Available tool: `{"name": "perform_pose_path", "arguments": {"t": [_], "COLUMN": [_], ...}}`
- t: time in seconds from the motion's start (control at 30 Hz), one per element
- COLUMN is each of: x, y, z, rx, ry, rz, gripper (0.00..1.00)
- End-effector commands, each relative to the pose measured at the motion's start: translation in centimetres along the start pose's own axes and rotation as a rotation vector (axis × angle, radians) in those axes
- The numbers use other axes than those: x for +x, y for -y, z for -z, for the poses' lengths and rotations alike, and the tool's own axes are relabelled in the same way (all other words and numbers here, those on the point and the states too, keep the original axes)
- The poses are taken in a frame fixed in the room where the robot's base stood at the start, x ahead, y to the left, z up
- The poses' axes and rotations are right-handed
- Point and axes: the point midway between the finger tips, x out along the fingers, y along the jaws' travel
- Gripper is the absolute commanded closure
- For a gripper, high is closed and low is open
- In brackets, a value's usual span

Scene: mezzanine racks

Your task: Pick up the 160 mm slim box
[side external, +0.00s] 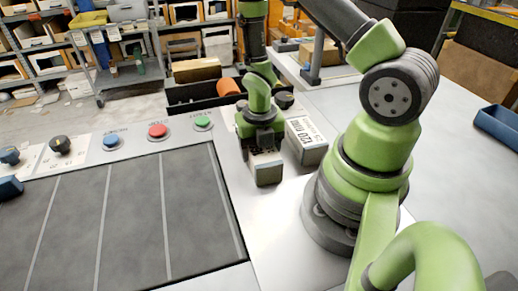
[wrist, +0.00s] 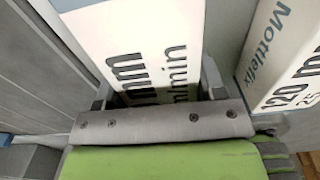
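A white and grey slim box (side external: 266,169) is directly below my gripper (side external: 262,143) in the side external view. In the wrist view this box (wrist: 150,40) lies between the two fingers of my gripper (wrist: 156,90). Its label shows "mm" and "min"; the digits are hidden, so I cannot read its size. The fingers are at both sides of the box, but I cannot tell whether they press on it. A second box (side external: 307,142) stands just to the right, marked "120 mm"; it also shows in the wrist view (wrist: 285,55) with the word "Mottlefix".
A dark segmented panel (side external: 130,220) fills the left, with blue, red (side external: 157,131) and green buttons behind it. A black bin (side external: 195,96) with an orange item stands behind the boxes. A blue tray (side external: 497,125) is at far right. The pale table between is clear.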

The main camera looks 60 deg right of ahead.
Motion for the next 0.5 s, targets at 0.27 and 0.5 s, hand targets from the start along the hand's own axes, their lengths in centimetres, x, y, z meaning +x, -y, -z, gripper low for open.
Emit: {"name": "perform_pose_path", "arguments": {"t": [0.27,0.5], "x": [0.0,-1.1], "y": [0.0,0.0], "z": [0.0,-0.1], "rx": [0.0,0.0], "ry": [0.0,0.002], "rz": [0.0,-0.002], "gripper": [0.69,0.69]}}
